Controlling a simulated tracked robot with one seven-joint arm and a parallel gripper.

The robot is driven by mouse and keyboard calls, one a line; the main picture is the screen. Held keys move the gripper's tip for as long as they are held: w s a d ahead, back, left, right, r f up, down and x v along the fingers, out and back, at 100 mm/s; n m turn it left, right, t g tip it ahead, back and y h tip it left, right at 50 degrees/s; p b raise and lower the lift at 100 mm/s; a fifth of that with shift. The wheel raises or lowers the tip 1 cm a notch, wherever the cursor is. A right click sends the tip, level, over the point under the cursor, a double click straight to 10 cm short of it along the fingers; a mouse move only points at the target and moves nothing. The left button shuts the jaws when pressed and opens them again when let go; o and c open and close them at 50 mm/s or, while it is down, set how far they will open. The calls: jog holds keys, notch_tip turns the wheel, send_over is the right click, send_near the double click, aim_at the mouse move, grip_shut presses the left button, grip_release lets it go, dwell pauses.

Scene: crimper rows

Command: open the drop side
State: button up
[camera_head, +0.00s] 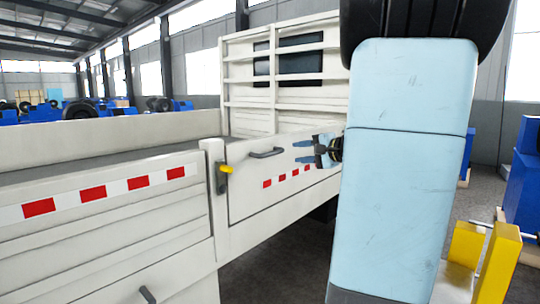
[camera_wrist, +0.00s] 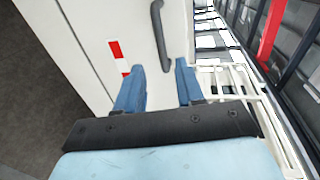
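A white truck bed with drop sides fills the left and middle of the head view. The farther drop side (camera_head: 243,199) is upright, with a dark grab handle (camera_head: 266,153) near its top and a red-and-white strip low down. A latch with a yellow grip (camera_head: 227,169) sits on the post at its left end. My gripper (camera_head: 303,152) is in front of this panel, right of the handle, with fingers pointing left. In the wrist view my gripper (camera_wrist: 159,76) has its two blue fingers apart with nothing between them. The handle (camera_wrist: 160,34) lies beyond the fingertips.
The nearer side panel (camera_head: 100,205) has a red-and-white strip and a handle (camera_head: 147,294) at the bottom. A slatted headboard (camera_head: 275,85) stands behind the bed. Yellow blocks (camera_head: 497,262) and blue machinery (camera_head: 524,185) stand at right. Dark floor shows below the truck.

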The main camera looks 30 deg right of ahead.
aim_at(273, 154)
jog(key=x, duration=1.3)
jog(key=shift+a, duration=0.1)
jog(key=shift+c, duration=0.2)
grip_shut()
